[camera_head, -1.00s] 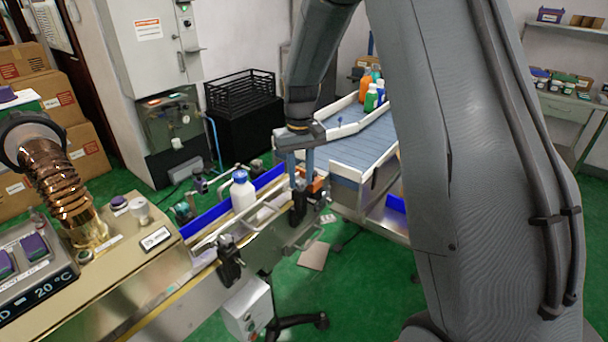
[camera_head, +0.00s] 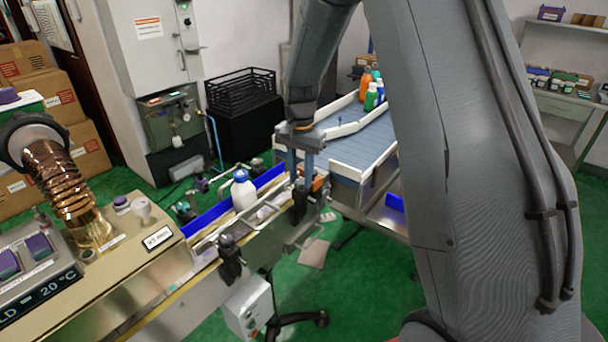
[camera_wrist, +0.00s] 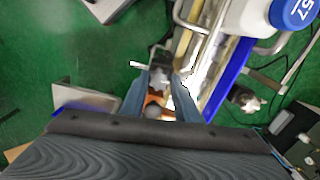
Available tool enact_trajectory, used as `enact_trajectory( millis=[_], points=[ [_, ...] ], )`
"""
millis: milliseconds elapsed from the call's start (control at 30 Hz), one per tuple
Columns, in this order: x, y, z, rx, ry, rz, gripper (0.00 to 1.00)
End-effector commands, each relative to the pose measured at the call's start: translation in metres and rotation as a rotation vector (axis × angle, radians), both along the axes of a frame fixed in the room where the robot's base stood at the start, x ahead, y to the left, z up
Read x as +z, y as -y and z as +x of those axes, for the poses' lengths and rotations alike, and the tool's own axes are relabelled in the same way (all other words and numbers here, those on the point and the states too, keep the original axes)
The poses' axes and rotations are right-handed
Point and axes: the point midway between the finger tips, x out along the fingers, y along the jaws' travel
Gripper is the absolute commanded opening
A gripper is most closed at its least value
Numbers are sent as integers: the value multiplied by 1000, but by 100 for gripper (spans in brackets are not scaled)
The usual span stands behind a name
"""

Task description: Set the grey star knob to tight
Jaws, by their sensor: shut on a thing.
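My gripper (camera_head: 299,178) points down at a black clamp (camera_head: 300,203) on the conveyor's near rail. Its two blue-grey fingers close around the top of that clamp. The grey star knob between the fingertips is mostly hidden; in the wrist view only a small dark grey part (camera_wrist: 158,80) shows there. The knob's exact angle and any tight mark cannot be read.
A white bottle with a blue cap (camera_head: 243,190) stands on the conveyor left of my gripper. Another black clamp (camera_head: 230,258) sits nearer on the same rail. An orange part (camera_head: 318,183) is just right of the fingers. A blue-grey belt (camera_head: 355,150) lies behind.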

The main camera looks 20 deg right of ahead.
Motion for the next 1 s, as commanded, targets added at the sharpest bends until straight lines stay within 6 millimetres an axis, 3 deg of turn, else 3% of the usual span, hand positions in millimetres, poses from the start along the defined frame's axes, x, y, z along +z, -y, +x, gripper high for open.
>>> enact_trajectory(
  millis=[300, 867, 900, 1000],
  points=[
    [3, 0, 5, -126, 13, 0, 6],
    [3, 0, 5, -154, 14, 1, 6],
    [3, 0, 5, -154, 13, 0, 33],
    [3, 0, 4, -153, 11, 0, 47]
  ],
)
